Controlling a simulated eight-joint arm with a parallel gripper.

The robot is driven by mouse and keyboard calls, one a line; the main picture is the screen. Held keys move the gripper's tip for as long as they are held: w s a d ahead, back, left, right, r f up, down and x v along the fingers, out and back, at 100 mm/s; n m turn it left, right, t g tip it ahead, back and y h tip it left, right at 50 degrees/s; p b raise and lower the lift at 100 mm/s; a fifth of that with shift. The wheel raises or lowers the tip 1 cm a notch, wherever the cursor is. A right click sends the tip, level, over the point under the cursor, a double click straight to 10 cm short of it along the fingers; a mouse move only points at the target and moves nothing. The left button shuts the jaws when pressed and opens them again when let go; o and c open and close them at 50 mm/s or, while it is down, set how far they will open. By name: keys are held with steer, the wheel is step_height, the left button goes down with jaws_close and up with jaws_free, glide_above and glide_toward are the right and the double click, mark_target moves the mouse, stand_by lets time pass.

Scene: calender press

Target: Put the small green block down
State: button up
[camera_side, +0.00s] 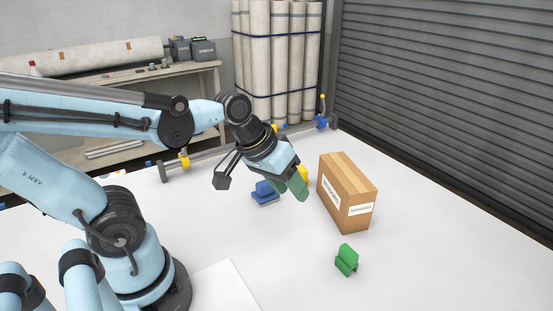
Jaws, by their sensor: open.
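A small green block (347,260) sits on the white table at the front right. It has a stepped shape, with a raised part on top. My gripper (299,188) is above the table, up and to the left of the green block in the picture, and apart from it. Its muted green fingers point down and to the right. The jaws are open; the gap between them is hard to see from this side.
A brown cardboard box (347,195) stands just right of my gripper. A blue block (265,192) lies left of the fingers. A yellow thing (305,174) is partly hidden behind the gripper. The table (430,230) is clear at the right.

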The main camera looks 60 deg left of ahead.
steer(key=m, duration=0.1)
steer(key=r+m+t+y, duration=0.1)
steer(key=m, duration=0.1)
steer(key=shift+s+a+t, duration=0.3)
steer(key=shift+s+a, duration=0.05)
steer(key=shift+s, duration=0.05)
steer(key=m+g+h, duration=0.7)
steer(key=m+h, duration=0.5)
steer(key=m, duration=0.6)
glide_toward(355, 263)
steer(key=v, duration=0.2)
steer(key=shift+w+a+r, duration=0.15)
steer(key=shift+a, duration=0.1)
steer(key=shift+d, duration=0.15)
steer(key=x, duration=1.2)
